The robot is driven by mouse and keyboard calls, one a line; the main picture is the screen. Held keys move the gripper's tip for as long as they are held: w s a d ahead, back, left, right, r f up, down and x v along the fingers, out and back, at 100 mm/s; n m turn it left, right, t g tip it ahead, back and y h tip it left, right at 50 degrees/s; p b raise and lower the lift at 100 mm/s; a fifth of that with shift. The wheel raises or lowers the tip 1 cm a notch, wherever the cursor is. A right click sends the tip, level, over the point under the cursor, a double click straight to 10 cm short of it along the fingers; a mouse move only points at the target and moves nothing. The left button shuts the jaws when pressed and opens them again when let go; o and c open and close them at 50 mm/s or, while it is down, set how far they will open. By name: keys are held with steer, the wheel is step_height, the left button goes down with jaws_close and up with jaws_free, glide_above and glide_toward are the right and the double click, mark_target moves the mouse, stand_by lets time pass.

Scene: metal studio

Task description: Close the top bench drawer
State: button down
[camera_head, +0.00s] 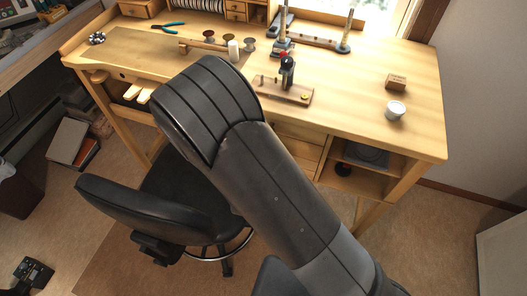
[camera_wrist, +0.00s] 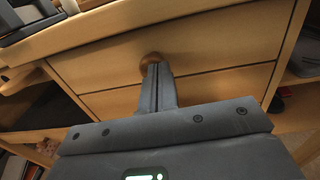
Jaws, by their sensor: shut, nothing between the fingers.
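The wooden bench (camera_head: 345,85) stands in front of me. In the head view, its drawer fronts (camera_head: 298,150) show just right of my arm, partly covered by it. In the wrist view, the top drawer front (camera_wrist: 215,42) lies under the bench top's edge, with a round wooden knob (camera_wrist: 151,58). A lower drawer front (camera_wrist: 215,88) is below it across a dark gap. My gripper (camera_wrist: 158,66) is shut and empty, its fingertips at the knob and overlapping its lower part; I cannot tell if they touch. How far the top drawer stands out is unclear. My arm hides the gripper in the head view.
A black chair (camera_head: 150,210) stands left of my arm, close to the bench. An open shelf (camera_head: 355,180) is right of the drawers. Tools, a white cup (camera_head: 395,110) and a small box (camera_head: 396,82) are on the bench top.

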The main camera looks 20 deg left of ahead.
steer(key=shift+w+d+r, duration=0.1)
steer(key=shift+w, duration=0.2)
steer(key=s, duration=1.4)
steer(key=shift+s+d, duration=0.25)
steer(key=shift+s, duration=0.05)
steer(key=w+d+r+m+g+h, duration=0.2)
steer(key=d+r+m+g+h, duration=0.2)
steer(key=d+m, duration=0.35)
steer(key=w+d+r+m+g+h, duration=0.2)
steer(key=d+r+m+g+h, duration=0.15)
steer(key=d+m, duration=0.35)
steer(key=w+d+r+m+g+h, duration=0.25)
steer(key=d+m+g+h, duration=0.25)
steer(key=d, duration=0.4)
steer(key=s+d+r+m+y, duration=0.3)
steer(key=r+m+y, duration=0.2)
steer(key=r+m, duration=0.2)
steer(key=s+d+r+m+y, duration=0.3)
steer(key=r+m+y, duration=0.3)
steer(key=m, duration=0.4)
steer(key=shift+d+r, duration=0.55)
steer(key=shift+r, duration=0.15)
steer(key=shift+s+y, duration=0.1)
steer(key=shift+y, duration=0.15)
